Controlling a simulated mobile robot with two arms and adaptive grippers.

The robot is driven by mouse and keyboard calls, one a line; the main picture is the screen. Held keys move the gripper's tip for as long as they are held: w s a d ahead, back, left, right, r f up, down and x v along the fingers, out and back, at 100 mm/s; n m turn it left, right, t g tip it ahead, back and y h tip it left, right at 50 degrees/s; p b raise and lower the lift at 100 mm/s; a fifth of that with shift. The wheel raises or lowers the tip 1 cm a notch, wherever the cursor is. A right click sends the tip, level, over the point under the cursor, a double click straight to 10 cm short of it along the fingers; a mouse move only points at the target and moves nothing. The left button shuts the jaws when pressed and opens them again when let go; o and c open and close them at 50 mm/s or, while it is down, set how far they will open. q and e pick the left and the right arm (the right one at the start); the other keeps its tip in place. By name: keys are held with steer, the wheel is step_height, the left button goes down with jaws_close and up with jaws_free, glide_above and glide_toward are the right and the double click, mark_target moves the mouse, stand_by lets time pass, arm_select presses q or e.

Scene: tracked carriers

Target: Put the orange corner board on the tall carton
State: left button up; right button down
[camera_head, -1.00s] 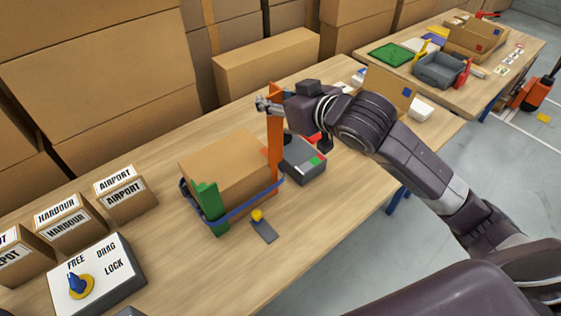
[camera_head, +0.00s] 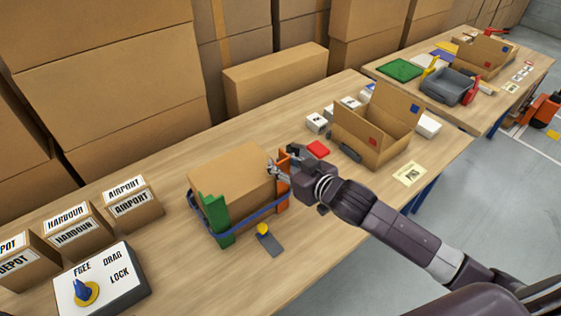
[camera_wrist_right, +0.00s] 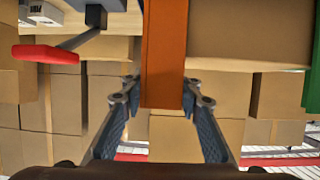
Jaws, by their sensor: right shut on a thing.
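The brown carton (camera_head: 232,177) stands on the wooden table in the head view, with a blue strap (camera_head: 248,218) around its lower part. A green corner board (camera_head: 215,219) stands upright at its front left corner. The orange corner board (camera_head: 283,199) is upright at its right corner, partly hidden by my right gripper (camera_head: 280,168). In the wrist view the right gripper (camera_wrist_right: 163,100) is shut on the orange board (camera_wrist_right: 165,45), with the carton (camera_wrist_right: 240,35) beside it. I cannot tell whether the board touches the carton or sits inside the strap. My left gripper is out of view.
A grey tool with a yellow knob (camera_head: 267,240) lies in front of the carton. A red part (camera_head: 317,149) shows behind my arm. An open box (camera_head: 370,140) stands to the right. A switch box (camera_head: 102,284) and labelled cartons (camera_head: 75,233) stand at left.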

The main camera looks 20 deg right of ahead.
steer(key=shift+f, duration=0.1)
steer(key=c, duration=1.4)
jaws_free()
steer(key=shift+c, duration=0.2)
steer(key=shift+r, duration=0.2)
steer(key=b+v, duration=0.2)
steer(key=v, duration=1)
